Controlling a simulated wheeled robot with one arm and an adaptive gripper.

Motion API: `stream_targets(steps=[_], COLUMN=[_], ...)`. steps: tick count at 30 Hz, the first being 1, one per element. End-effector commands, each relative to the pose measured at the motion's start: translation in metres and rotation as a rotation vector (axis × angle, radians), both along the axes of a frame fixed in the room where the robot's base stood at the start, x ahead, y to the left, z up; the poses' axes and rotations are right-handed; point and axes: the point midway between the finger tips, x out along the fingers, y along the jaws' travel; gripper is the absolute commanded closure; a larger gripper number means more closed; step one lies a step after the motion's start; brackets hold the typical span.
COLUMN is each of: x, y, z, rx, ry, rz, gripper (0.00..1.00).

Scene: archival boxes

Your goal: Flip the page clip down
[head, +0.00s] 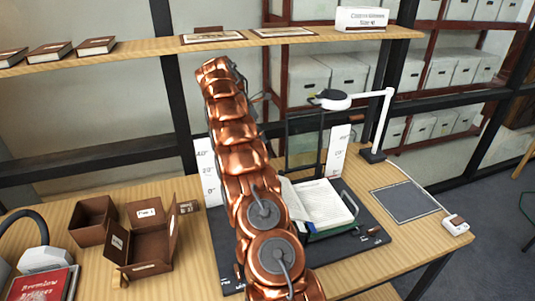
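An open book (325,205) with white pages and a green edge lies on a dark board (355,240) on the wooden table. My copper arm crosses the middle of the head view and covers the book's left side and part of the board. A small brown piece (375,231) sits at the board's right edge; I cannot tell whether it is the page clip. No other clip can be made out on the book. The fingers of my gripper are not visible; the arm's far end rises in front of the shelf.
White angle-marked panels (338,150) and a dark framed pane (303,145) stand behind the book. A white lamp (375,130) stands at the back right, near a grey pad (404,203). Open brown boxes (145,245) and a red book (42,284) are at left. A shelf (130,48) runs above.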

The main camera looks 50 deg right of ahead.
Motion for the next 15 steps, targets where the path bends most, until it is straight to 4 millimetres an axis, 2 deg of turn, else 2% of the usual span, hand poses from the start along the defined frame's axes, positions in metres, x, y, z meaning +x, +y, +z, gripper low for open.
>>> stream_targets(steps=[1,15], x=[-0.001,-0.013], y=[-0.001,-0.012], z=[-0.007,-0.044], rx=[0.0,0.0], ry=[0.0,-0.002], rz=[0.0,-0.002], gripper=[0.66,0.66])
